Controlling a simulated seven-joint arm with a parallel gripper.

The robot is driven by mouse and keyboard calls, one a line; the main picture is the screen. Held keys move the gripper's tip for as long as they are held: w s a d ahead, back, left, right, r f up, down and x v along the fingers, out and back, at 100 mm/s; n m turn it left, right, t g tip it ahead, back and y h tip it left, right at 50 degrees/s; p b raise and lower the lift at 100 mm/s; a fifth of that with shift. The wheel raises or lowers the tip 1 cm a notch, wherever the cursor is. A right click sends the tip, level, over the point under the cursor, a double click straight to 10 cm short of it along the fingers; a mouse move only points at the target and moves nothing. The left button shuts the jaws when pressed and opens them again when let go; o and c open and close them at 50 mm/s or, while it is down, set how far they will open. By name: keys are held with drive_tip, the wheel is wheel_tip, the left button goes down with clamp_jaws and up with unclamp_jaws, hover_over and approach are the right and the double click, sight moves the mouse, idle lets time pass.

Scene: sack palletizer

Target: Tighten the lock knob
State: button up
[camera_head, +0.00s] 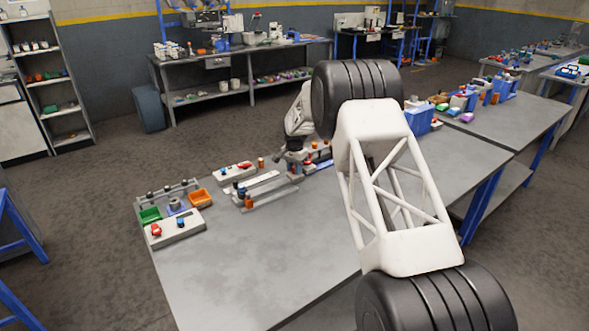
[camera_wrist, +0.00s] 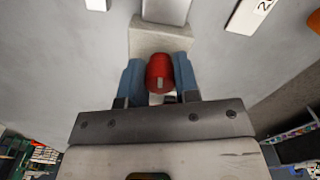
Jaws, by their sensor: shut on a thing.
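The lock knob (camera_wrist: 160,74) is a red, rounded knob with a small pale mark on its side. In the wrist view it sits between the two blue fingers of my gripper (camera_wrist: 158,62), which are shut on it. A beige block (camera_wrist: 160,38) is beneath and just beyond the knob. In the head view my gripper is small, low over the workbench (camera_head: 255,265) behind my arm. The knob cannot be made out there.
On the bench's left, a station holds a green bin (camera_head: 150,215), an orange bin (camera_head: 200,197) and a control box (camera_head: 175,232). Another control box (camera_head: 232,172) stands nearer my gripper. Blue bins (camera_head: 420,120) stand beyond my arm. The bench's front is clear.

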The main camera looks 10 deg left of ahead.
drive_tip(key=o, duration=0.9)
drive_tip(key=shift+r, duration=3.95)
